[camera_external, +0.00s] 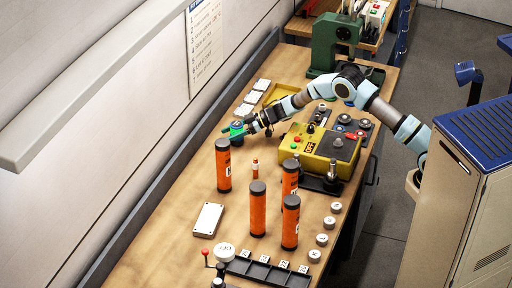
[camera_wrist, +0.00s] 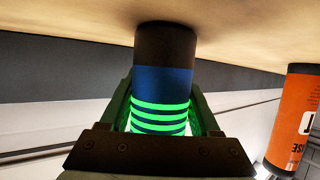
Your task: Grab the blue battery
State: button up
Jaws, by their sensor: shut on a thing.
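The blue battery (camera_wrist: 163,82) fills the middle of the wrist view. It is a cylinder with a dark end, a blue band and glowing green rings. My gripper (camera_wrist: 165,118) has a finger on each side of it and is shut on it. In the external view my gripper (camera_external: 248,124) is at the far left part of the workbench, and the battery (camera_external: 237,130) shows there as a small green and blue shape. The dark end of the battery appears at or very near the tabletop; I cannot tell if it touches.
An orange cylinder (camera_external: 223,168) stands just in front of the battery, and it also shows at the right of the wrist view (camera_wrist: 296,115). Several more orange cylinders stand nearby. A yellow control box (camera_external: 325,148) lies under my arm. A white wall runs along the bench's left side.

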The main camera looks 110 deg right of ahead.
grip_shut()
jog(key=shift+r, duration=0.1)
